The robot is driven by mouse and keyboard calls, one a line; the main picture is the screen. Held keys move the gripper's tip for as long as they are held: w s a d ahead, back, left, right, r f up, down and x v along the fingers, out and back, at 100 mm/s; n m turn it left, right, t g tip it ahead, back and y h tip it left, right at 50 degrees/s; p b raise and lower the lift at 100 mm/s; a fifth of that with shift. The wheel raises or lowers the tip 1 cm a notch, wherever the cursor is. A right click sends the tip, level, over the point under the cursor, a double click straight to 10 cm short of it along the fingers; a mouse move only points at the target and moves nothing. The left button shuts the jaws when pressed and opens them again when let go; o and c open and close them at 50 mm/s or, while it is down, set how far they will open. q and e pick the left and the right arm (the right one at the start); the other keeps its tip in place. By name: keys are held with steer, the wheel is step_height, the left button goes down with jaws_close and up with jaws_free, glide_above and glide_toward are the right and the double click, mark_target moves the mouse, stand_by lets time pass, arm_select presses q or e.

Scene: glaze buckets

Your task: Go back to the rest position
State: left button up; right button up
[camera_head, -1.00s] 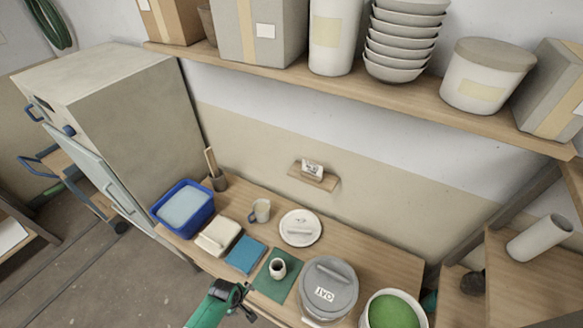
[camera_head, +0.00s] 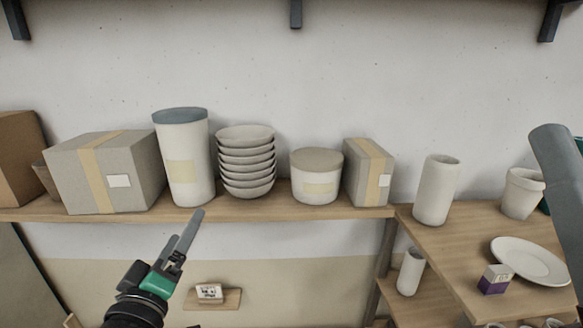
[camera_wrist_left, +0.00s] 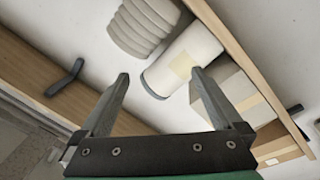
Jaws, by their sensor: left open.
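My left gripper (camera_head: 183,240) is raised in front of the wall shelf in the head view, its fingers pointing up at the shelf's front edge. In the left wrist view its two fingers (camera_wrist_left: 160,92) are spread apart with nothing between them. Beyond them in that view are a tall white canister (camera_wrist_left: 183,60), stacked bowls (camera_wrist_left: 140,25) and a grey box (camera_wrist_left: 235,90). A grey arm part of mine stands at the right edge of the head view. My right gripper's fingers are not in view.
The wall shelf (camera_head: 300,211) holds boxes, the tall canister (camera_head: 186,160), stacked bowls (camera_head: 246,165) and a lidded tub (camera_head: 316,178). A small ledge (camera_head: 215,300) sits below. At right, a wooden unit carries a white cylinder (camera_head: 436,190), a plate (camera_head: 530,260) and a small purple-white box (camera_head: 494,280).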

arm_select(q)
steer(key=s+d+r+m+t+h, duration=0.2)
steer(key=s+r+m+t, duration=0.6)
steer(key=s+r, duration=1.4)
step_height(320, 180, down, 51)
steer(key=w+m+b, duration=0.1)
steer(key=m+b, duration=0.1)
steer(key=b, duration=4.9)
steer(key=shift+w+a+r, duration=0.15)
steer(key=shift+w+a, duration=0.05)
steer(key=shift+w, duration=0.15)
